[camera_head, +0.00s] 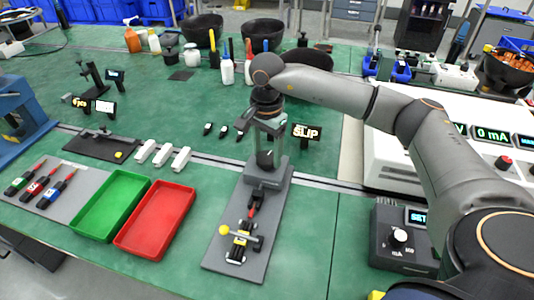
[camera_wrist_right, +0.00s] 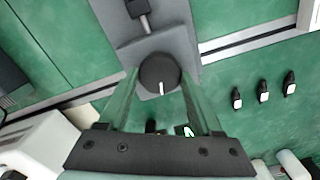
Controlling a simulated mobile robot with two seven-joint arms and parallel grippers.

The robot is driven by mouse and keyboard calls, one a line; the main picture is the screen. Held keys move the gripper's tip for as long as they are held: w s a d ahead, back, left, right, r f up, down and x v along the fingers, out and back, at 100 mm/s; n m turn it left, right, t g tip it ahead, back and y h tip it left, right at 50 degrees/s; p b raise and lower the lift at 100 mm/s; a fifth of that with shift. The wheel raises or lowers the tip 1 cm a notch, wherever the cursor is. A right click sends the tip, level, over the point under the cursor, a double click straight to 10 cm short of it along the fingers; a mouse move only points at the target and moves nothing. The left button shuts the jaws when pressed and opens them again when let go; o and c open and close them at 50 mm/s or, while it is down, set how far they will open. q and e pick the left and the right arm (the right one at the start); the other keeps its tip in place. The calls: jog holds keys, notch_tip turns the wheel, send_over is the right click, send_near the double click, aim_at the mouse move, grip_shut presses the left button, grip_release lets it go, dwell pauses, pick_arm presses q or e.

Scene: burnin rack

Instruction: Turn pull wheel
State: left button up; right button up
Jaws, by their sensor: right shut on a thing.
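The pull wheel is a round black knob (camera_wrist_right: 160,72) with a white mark on its face, in the upper middle of the right wrist view. In the head view the wheel (camera_head: 265,159) sits on a grey upright of a pull-test fixture (camera_head: 225,254), partly hidden by my gripper. My right gripper (camera_head: 266,138) reaches down to it from above. In the wrist view its two fingers (camera_wrist_right: 160,78) lie on either side of the wheel, shut on it. A clamp with a yellow knob (camera_head: 240,238) and a red-and-black piece is on the fixture's front. My left gripper is not in view.
A display reading SLIP (camera_head: 307,132) stands right of the wheel. Green (camera_head: 82,229) and red (camera_head: 123,245) trays lie to the left. A dark control box (camera_head: 385,246) and a large white instrument (camera_head: 374,178) stand at the right, near my arm.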

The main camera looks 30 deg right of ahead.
aim_at(267, 157)
jog(key=shift+n, duration=1.2)
jog(key=shift+r, duration=0.1)
jog(key=o, duration=1.4)
jog(key=shift+c, duration=0.2)
notch_tip(267, 157, up, 12)
jog(key=shift+r, duration=0.2)
